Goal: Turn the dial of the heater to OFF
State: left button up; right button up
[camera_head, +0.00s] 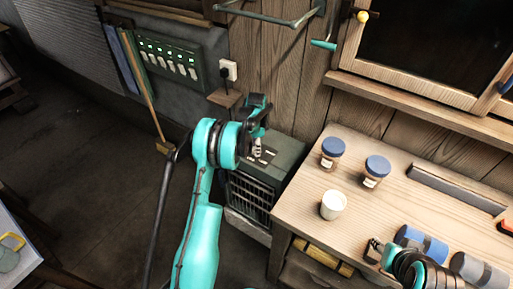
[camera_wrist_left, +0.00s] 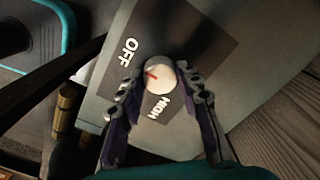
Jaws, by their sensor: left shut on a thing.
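The heater (camera_head: 285,152) is a grey-green box with a front grille, standing on the floor left of the workbench. Its white round dial (camera_wrist_left: 160,76) has a red mark pointing left in the left wrist view. The word OFF (camera_wrist_left: 128,51) is at the dial's upper left and HIGH (camera_wrist_left: 163,109) below it, on a dark panel. My left gripper (camera_head: 257,147) is over the heater's top, its fingers (camera_wrist_left: 160,80) shut on the dial from both sides. My right gripper (camera_head: 373,251) is low over the bench; its jaw opening is unclear.
The wooden workbench (camera_head: 300,207) holds two blue-lidded jars (camera_head: 332,152) (camera_head: 376,170), a white cup (camera_head: 333,204) and blue-grey cylinders (camera_head: 422,243). A wall socket (camera_head: 228,70) and switch panel (camera_head: 170,55) are behind. A broom (camera_head: 142,88) leans left; open floor lies there.

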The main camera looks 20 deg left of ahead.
pick_arm(q)
jog(key=o, duration=1.2)
notch_tip(320, 180, up, 12)
jog(key=shift+f, duration=0.1)
